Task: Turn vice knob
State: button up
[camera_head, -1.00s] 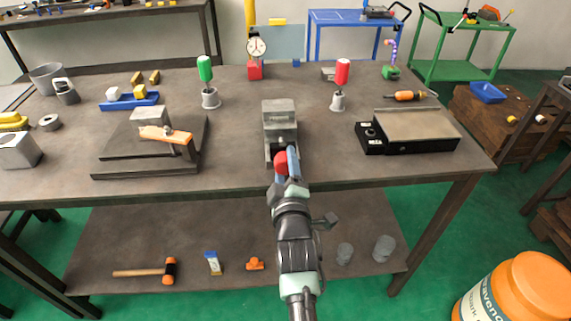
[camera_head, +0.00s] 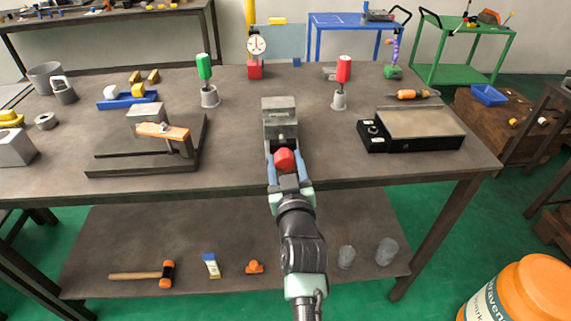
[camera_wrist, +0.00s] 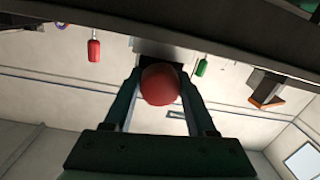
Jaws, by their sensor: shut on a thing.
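The vice (camera_head: 280,122) is a grey metal block near the front middle of the workbench in the head view. Its red round knob (camera_head: 285,160) faces me at the bench's front edge. My gripper (camera_head: 285,163) is at the knob, with one blue finger on each side, shut on it. In the wrist view the red knob (camera_wrist: 160,84) sits between the two fingers (camera_wrist: 160,95), and part of the grey vice (camera_wrist: 163,50) shows behind it. The knob hides most of the vice's screw.
A flat plate with an orange-handled tool (camera_head: 165,132) lies left of the vice. A black-edged box (camera_head: 412,130) stands to the right. Green (camera_head: 205,68) and red (camera_head: 343,70) handled tools stand behind. A lower shelf (camera_head: 200,235) lies under the bench.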

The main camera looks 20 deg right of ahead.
jog(key=m, duration=0.4)
jog(key=shift+a+f, duration=0.15)
jog(key=m, duration=0.8)
jog(key=shift+t, duration=0.3)
jog(key=m+p, duration=0.1)
jog(key=m, duration=0.4)
jog(key=shift+r, duration=0.2)
jog(key=m, duration=0.3)
jog(key=shift+m+p, duration=0.4)
jog(key=m+p, duration=0.1)
jog(key=m, duration=0.3)
jog(key=shift+r+m+h, duration=0.1)
jog(key=shift+m+h, duration=0.2)
jog(key=shift+m, duration=0.1)
jog(key=m, duration=0.4)
jog(key=shift+m+p, duration=0.4)
jog(key=shift+m+h+p, duration=0.3)
jog(key=shift+m+p, duration=0.05)
jog(key=shift+m, duration=1.65)
